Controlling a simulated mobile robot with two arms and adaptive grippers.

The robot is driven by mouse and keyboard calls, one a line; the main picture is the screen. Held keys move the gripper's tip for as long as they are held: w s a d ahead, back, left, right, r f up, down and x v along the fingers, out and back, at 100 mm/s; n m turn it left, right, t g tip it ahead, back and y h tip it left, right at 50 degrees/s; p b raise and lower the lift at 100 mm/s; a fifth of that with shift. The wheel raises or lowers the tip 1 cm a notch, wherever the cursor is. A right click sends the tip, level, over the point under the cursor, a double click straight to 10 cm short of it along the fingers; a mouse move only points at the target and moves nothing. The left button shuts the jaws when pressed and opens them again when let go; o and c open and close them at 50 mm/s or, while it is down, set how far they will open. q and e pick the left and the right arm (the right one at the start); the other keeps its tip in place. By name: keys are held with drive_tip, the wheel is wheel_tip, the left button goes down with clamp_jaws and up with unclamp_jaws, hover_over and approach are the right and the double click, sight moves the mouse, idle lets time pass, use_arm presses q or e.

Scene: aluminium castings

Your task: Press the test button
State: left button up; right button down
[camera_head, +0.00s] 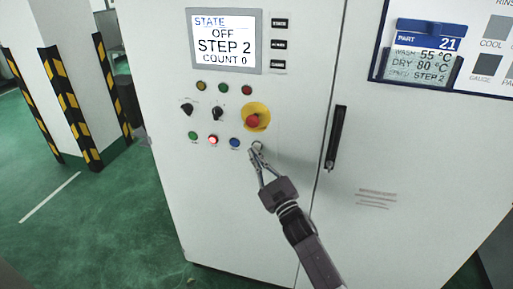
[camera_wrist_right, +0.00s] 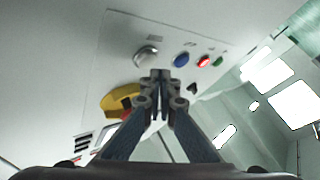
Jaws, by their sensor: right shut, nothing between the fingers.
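A white cabinet (camera_head: 290,60) carries a control panel. Its bottom row has a green button (camera_head: 193,135), a lit red button (camera_head: 213,139), a blue button (camera_head: 234,143) and a silver round button (camera_head: 257,145). No label readable here tells which is the test button. My right gripper (camera_head: 256,156) is shut and empty, its tips at or just below the silver button; contact cannot be told. In the right wrist view the silver button (camera_wrist_right: 146,56) is just beyond the fingertips (camera_wrist_right: 161,76), slightly left. My left gripper is not in view.
A red emergency stop on a yellow base (camera_head: 253,120) sits just above the silver button. The screen (camera_head: 224,40) reads STATE OFF, STEP 2, COUNT 0. A black door handle (camera_head: 335,140) is to the right. Striped posts (camera_head: 85,110) stand left on green floor.

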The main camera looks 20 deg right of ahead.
drive_tip(key=shift+w+d, duration=0.1)
drive_tip(key=shift+w+d, duration=0.15)
drive_tip(key=shift+w, duration=0.1)
drive_tip(key=shift+w+d+b, duration=0.25)
drive_tip(key=shift+w+b, duration=0.1)
idle(0.7)
drive_tip(key=shift+s+a, duration=0.1)
drive_tip(key=shift+s, duration=0.05)
drive_tip(key=shift+s+a+p, duration=0.35)
drive_tip(key=shift+s, duration=0.25)
drive_tip(key=s+a+p, duration=0.1)
drive_tip(key=s, duration=0.1)
drive_tip(key=s+a, duration=0.2)
drive_tip(key=shift+p, duration=0.4)
